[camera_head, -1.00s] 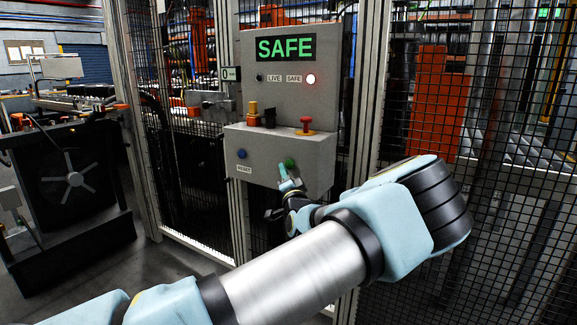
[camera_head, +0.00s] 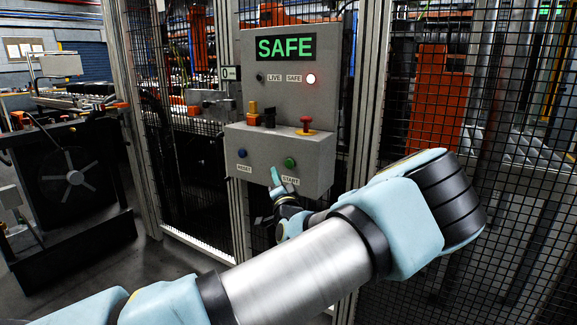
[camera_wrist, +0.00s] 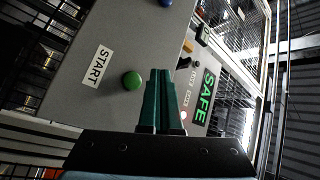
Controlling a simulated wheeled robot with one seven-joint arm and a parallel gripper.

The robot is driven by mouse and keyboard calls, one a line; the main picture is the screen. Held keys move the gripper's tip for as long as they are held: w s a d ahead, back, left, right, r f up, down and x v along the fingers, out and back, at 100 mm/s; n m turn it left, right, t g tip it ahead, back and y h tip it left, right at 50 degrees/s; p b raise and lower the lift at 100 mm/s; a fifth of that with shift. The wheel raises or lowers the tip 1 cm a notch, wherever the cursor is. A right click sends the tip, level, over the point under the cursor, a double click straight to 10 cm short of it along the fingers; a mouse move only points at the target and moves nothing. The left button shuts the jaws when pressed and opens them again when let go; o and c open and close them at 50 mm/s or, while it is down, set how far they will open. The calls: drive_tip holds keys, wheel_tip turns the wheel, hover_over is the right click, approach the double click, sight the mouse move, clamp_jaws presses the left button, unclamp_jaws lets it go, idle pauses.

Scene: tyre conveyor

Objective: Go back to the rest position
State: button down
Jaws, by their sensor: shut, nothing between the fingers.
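In the wrist view my gripper's green fingers (camera_wrist: 161,75) are pressed together, beside the green START button (camera_wrist: 132,80) in the picture. The START button also shows uncovered in the head view (camera_head: 289,162). My arm reaches across the lower part of the head view, with its elbow at the right.
The box also carries a blue RESET button (camera_head: 242,154) and a red knob (camera_head: 306,125). A lit SAFE sign (camera_head: 285,47) is above. Mesh fence (camera_head: 520,200) stands at the right. A dark machine (camera_head: 70,180) with a fan is at the left.

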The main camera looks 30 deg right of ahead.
idle(0.3)
drive_tip(key=w+a+f+n+g+y+p, duration=0.1)
drive_tip(key=w+a+f+n+g+y, duration=0.15)
drive_tip(key=a, duration=0.55)
drive_tip(key=w+a+f+n+g+y, duration=0.1)
drive_tip(key=a+f+n+g+y, duration=0.2)
drive_tip(key=a, duration=0.5)
drive_tip(key=w+a+f+n+g+y+p, duration=0.1)
drive_tip(key=w+a+f+n+g+y, duration=0.2)
drive_tip(key=a, duration=0.6)
drive_tip(key=s+a+r+n+g+h+p, duration=0.1)
drive_tip(key=s+a+r+g, duration=0.3)
drive_tip(key=s+a, duration=0.5)
drive_tip(key=s+a+r+n+g+h+p, duration=0.1)
drive_tip(key=s+a+r+n+g, duration=0.3)
drive_tip(key=s, duration=1.1)
drive_tip(key=a+r+g, duration=0.1)
drive_tip(key=a+r, duration=0.2)
drive_tip(key=a, duration=0.2)
drive_tip(key=shift+a+r+h, duration=0.15)
drive_tip(key=shift+a+h, duration=0.15)
drive_tip(key=shift+h, duration=0.05)
drive_tip(key=shift+g, duration=0.25)
